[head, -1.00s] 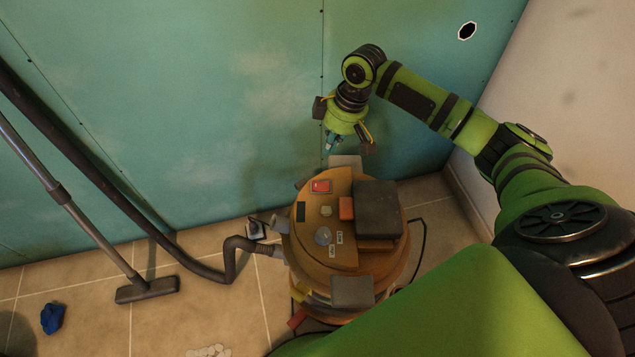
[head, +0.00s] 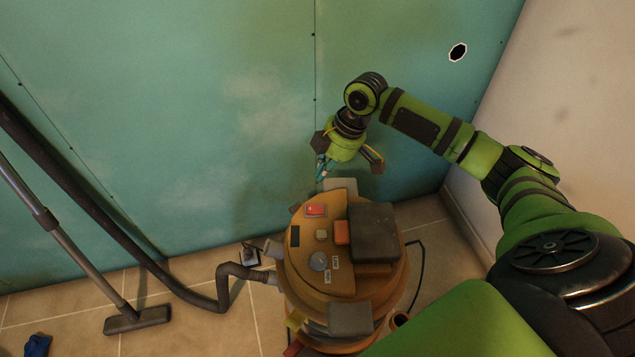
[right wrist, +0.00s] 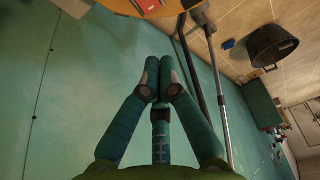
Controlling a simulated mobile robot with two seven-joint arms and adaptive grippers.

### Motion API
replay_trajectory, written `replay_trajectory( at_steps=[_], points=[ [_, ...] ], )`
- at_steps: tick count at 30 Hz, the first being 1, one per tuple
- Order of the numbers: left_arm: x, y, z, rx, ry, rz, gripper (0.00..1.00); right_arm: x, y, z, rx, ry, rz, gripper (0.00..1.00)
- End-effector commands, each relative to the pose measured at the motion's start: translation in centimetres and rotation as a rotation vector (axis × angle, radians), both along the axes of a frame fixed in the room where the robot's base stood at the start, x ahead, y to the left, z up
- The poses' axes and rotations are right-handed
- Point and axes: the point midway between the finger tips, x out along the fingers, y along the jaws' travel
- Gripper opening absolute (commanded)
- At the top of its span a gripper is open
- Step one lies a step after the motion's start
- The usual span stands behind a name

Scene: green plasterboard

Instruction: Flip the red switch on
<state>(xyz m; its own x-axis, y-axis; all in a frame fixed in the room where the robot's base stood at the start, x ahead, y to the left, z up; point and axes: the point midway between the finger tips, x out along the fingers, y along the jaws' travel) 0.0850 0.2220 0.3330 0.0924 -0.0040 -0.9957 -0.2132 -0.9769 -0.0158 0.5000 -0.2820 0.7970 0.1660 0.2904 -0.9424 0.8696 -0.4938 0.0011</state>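The red switch (head: 316,210) is on the top panel of an orange vacuum cleaner (head: 337,278), near its far left edge. A red piece, probably this switch, shows at the top edge of the right wrist view (right wrist: 147,4). My right gripper (head: 321,174) hangs beyond the switch, between it and the green wall, apart from the switch. In the right wrist view its fingertips (right wrist: 159,66) meet with nothing between them. I cannot tell which way the switch is set. My left gripper is not in view.
An orange-red button (head: 342,232), a round knob (head: 318,261) and dark grey blocks (head: 373,232) share the vacuum's top. A hose (head: 195,292) and floor nozzle (head: 137,319) lie left. The green wall (head: 200,120) is close behind; a black bin (right wrist: 272,47) shows in the wrist view.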

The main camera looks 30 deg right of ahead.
Motion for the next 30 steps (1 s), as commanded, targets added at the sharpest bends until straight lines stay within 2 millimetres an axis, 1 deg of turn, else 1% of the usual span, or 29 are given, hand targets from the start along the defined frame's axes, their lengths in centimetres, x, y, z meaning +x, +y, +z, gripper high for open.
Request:
replay_trajectory(
  at_steps=[1, 12, 15, 18, 23, 30],
  points=[
    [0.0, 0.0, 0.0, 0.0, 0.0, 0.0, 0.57, 0.0, 0.3, -0.9, 0.0, 0.004, 0.001, 0.0],
    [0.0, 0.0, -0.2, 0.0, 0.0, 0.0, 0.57, 1.3, 2.6, -8.2, 0.0, 0.005, -0.001, 0.0],
    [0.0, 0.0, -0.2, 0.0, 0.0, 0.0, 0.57, 1.4, 2.8, -9.9, 0.0, 0.004, -0.001, 0.0],
    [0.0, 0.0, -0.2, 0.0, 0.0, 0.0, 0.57, 1.5, 2.8, -11.1, -0.001, 0.004, -0.001, 0.0],
    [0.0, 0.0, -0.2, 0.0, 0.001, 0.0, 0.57, 1.6, 2.9, -12.2, -0.002, 0.002, 0.0, 0.0],
    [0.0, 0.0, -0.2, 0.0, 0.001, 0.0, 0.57, 1.6, 2.9, -12.3, -0.002, 0.001, 0.0, 0.0]
  ],
)
